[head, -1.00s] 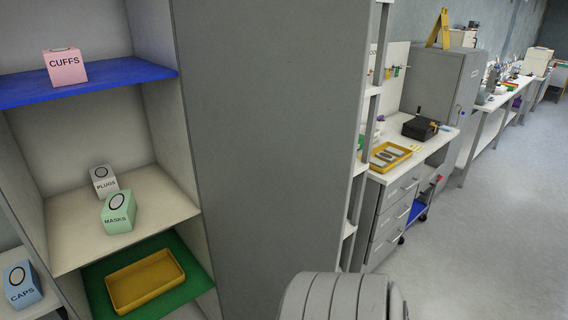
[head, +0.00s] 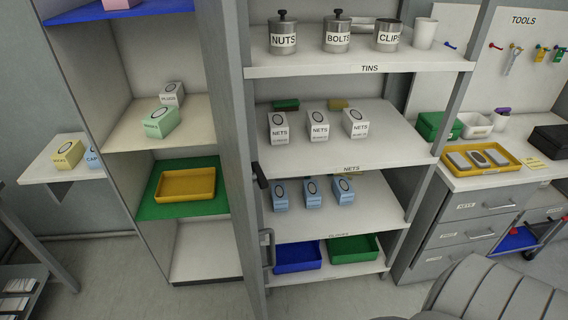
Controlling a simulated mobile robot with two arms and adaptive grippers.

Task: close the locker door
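The locker stands at the left with its front open; its side wall (head: 75,90) and inner shelves show. The grey locker door (head: 240,150) stands open at the locker's right side, seen almost edge-on, reaching out towards me. Inside are a white PLUGS box (head: 172,93), a green MASKS box (head: 160,122) and a yellow tray (head: 187,186) on a green shelf mat. A pink box is cut off at the top. Neither gripper is in view; only a grey ribbed part of mine (head: 490,290) shows at bottom right.
A shelf rack (head: 360,68) with tins, NETS boxes, blue boxes and bins stands right beside the door. A drawer bench (head: 480,205) with a yellow tray stands further right. A small side shelf (head: 45,165) is left of the locker. Grey floor shows below.

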